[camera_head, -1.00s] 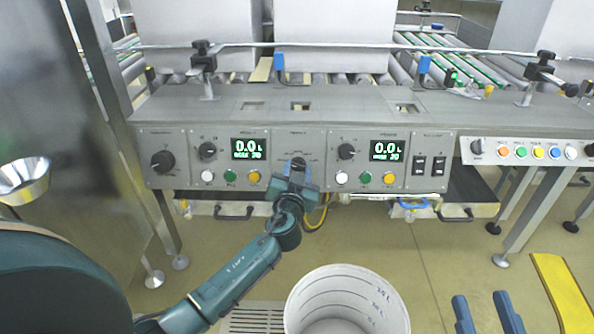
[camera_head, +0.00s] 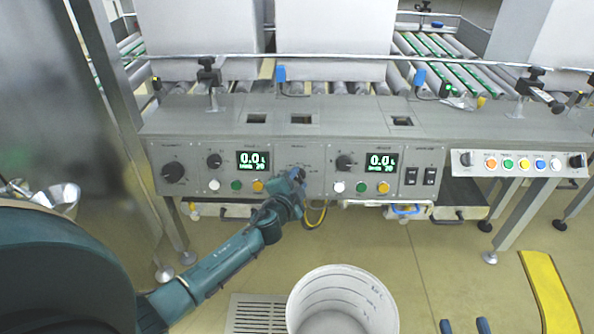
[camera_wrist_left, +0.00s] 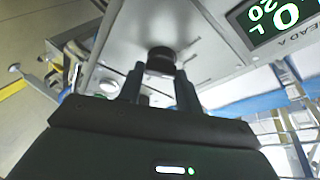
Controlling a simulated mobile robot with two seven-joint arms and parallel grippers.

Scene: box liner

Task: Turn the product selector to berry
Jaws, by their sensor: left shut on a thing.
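The product selector is a dark round knob (camera_wrist_left: 160,60) on the grey control panel (camera_head: 318,190). In the head view my left gripper (camera_head: 298,174) covers it, on the middle section between the two green displays. In the left wrist view the knob sits between the fingertips of my left gripper, which is shut on it. Its pointer and the labels around it are too small or hidden to read. My right gripper (camera_head: 463,326) shows only as two blue fingertips, spread apart and empty, at the bottom edge of the head view.
Displays (camera_head: 253,161) (camera_head: 381,163), other knobs (camera_head: 173,172) (camera_head: 345,162) and coloured buttons (camera_head: 258,186) flank the selector closely. A white bucket (camera_head: 342,290) stands on the floor below. A yellow strip (camera_head: 550,290) lies at the right. Large boxes (camera_head: 330,40) stand on rollers behind.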

